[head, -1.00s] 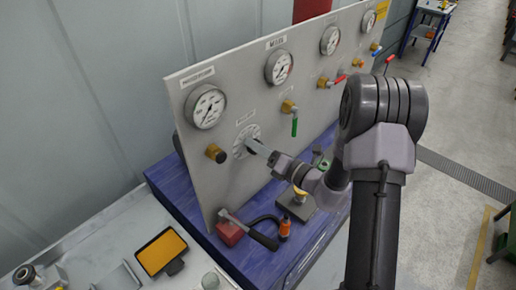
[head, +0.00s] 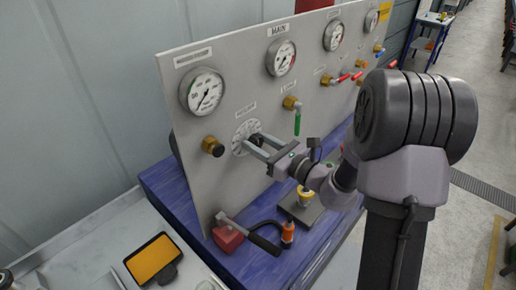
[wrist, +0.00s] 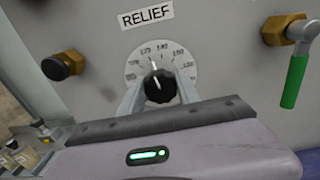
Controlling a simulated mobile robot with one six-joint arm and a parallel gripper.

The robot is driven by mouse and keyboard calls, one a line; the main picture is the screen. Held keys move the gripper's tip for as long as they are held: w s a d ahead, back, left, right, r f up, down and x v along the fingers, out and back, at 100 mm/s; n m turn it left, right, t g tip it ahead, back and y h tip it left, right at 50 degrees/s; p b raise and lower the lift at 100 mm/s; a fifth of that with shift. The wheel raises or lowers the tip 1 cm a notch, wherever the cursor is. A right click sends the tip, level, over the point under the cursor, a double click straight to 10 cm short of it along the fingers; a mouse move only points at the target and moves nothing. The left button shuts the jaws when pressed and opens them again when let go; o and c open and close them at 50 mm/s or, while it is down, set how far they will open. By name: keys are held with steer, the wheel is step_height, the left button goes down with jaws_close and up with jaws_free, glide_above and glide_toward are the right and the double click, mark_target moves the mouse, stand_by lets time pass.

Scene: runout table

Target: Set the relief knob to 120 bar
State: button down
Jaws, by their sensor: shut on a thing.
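The relief knob (wrist: 159,88) is black with a white pointer, in the middle of a round white dial (wrist: 133,72) under the RELIEF label (wrist: 146,17). The pointer points nearly straight up, slightly left, near the 120 mark; the small print makes the exact reading hard to tell. My gripper (wrist: 158,94) is shut on the knob, one finger on each side. In the head view the gripper (head: 256,146) reaches the dial (head: 240,139) from the right, and the knob (head: 257,141) shows dark between the fingers.
A brass fitting with a black cap (head: 212,146) is left of the dial; a green-handled valve (head: 297,122) is to its right. Gauges (head: 203,92) sit above. A red block (head: 228,236) with a black-handled tool and an orange item (head: 288,232) lie on the blue bench (head: 180,200).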

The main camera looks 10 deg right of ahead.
steer(key=shift+n+b, duration=0.4)
steer(key=shift+n, duration=0.2)
steer(key=c, duration=0.8)
jaws_free()
steer(key=shift+c, duration=0.2)
steer(key=v, duration=1.7)
steer(key=shift+s+p, duration=0.25)
steer(key=shift+p, duration=0.1)
steer(key=shift+d, duration=0.15)
